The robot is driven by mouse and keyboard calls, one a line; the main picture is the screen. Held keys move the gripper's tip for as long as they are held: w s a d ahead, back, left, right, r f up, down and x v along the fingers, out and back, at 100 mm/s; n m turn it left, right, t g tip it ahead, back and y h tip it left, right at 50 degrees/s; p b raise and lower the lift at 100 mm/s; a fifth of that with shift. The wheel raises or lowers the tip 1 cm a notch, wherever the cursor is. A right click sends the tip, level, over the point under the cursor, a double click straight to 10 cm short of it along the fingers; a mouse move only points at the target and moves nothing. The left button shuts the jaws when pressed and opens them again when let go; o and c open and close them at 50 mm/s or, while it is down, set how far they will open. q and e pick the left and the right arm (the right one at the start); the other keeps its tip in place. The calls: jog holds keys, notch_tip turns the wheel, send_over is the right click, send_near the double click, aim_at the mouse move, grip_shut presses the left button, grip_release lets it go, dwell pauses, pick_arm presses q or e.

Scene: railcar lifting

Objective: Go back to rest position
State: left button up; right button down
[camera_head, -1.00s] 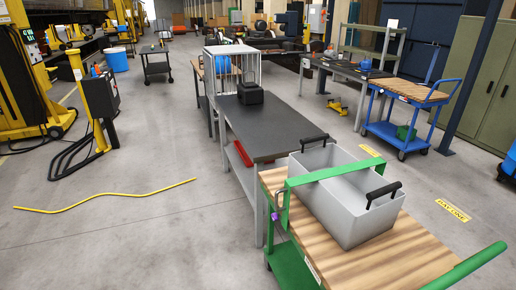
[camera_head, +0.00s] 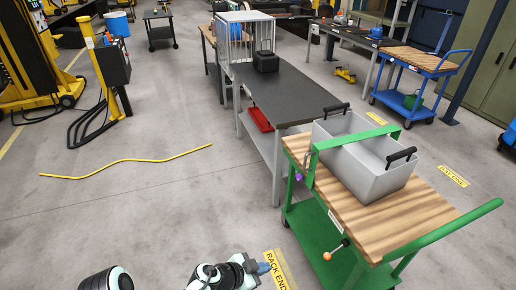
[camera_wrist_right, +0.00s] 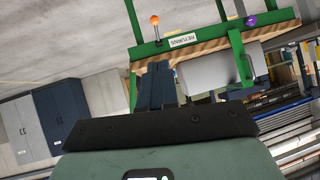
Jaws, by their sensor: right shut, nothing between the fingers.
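My right gripper (camera_head: 264,268) shows at the bottom centre of the head view, low over the floor and left of the green trolley. Its blue fingers also show in the right wrist view (camera_wrist_right: 158,72); they are together and hold nothing. Part of my left arm shows at the bottom left of the head view, but its gripper is out of sight.
The green trolley (camera_head: 442,221) with a wooden top carries a grey bin (camera_head: 377,184). An orange knob (camera_head: 327,256) sticks out from its near side. A dark workbench (camera_head: 290,97) stands behind it. A yellow cable (camera_head: 125,162) lies on otherwise open floor to the left.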

jog(key=s+d+f+n+g+y, duration=0.1)
jog(key=s+d+f+n+g, duration=0.15)
jog(key=s+d+f, duration=0.5)
jog(key=s+d+f+n+g+y, duration=0.3)
jog(key=d+f, duration=0.5)
jog(key=f, duration=0.6)
jog(key=s+d+f+g+y, duration=0.1)
jog(key=s+d+f+g, duration=0.15)
jog(key=s+f, duration=0.4)
jog(key=s+a+r+n+t+y, duration=0.15)
jog(key=s+a+n+y, duration=0.25)
jog(key=s+a+y, duration=0.55)
pick_arm(q)
notch_tip(320, 180, down, 10)
jog(key=b, duration=1.1)
pick_arm(e)
notch_tip(320, 180, down, 10)
jog(key=d+r+h, duration=0.1)
jog(key=d+h, duration=0.1)
jog(key=d, duration=0.1)
pick_arm(q)
notch_tip(320, 180, up, 13)
jog(key=w+p, duration=0.1)
jog(key=p, duration=1.2)
jog(key=shift+w, duration=0.2)
pick_arm(e)
notch_tip(320, 180, up, 12)
jog(key=shift+w+a, duration=0.15)
jog(key=shift+a, duration=0.1)
